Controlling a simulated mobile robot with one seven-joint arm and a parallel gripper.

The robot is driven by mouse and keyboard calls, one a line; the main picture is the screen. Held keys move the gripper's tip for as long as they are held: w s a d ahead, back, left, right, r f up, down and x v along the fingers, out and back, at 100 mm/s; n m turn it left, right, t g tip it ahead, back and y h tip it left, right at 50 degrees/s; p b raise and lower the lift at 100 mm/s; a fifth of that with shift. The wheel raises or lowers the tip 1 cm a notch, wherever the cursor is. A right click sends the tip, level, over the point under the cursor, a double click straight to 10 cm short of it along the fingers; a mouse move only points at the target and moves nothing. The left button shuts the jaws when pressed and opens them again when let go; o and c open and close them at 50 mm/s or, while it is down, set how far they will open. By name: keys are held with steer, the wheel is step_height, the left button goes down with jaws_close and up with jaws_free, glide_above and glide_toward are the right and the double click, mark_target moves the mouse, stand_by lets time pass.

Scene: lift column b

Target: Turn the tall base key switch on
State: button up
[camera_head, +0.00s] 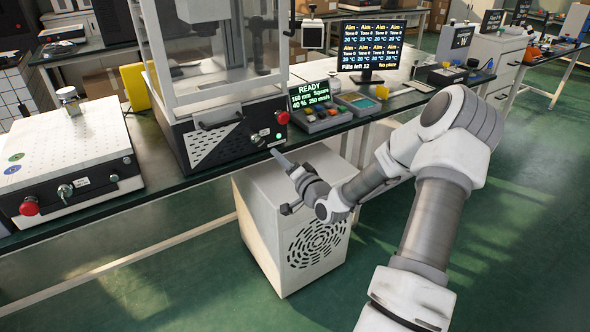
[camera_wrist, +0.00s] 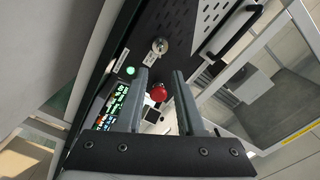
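The tall machine's black base (camera_head: 225,138) carries a round metal key switch (camera_head: 257,138) on its front panel. In the wrist view the key switch (camera_wrist: 160,45) is a silver cylinder beyond the fingertips, with a small label beside it. Its on or off position is too small to tell. My gripper (camera_head: 275,153) is just in front of the panel, low and to the right of the switch. In the wrist view my gripper (camera_wrist: 162,72) is open and empty, its two fingers apart and not visibly touching the switch.
A red stop button (camera_head: 283,117) and a lit green lamp (camera_head: 278,135) sit near the switch. A handle (camera_head: 220,120) sticks out to its left. Another box with its own key switch (camera_head: 65,192) stands at left. A white cabinet (camera_head: 295,235) stands below the bench.

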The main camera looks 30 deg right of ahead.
steer(key=s, duration=0.7)
steer(key=shift+s+d+p, duration=0.15)
steer(key=shift+s+p, duration=0.15)
steer(key=shift+p, duration=0.15)
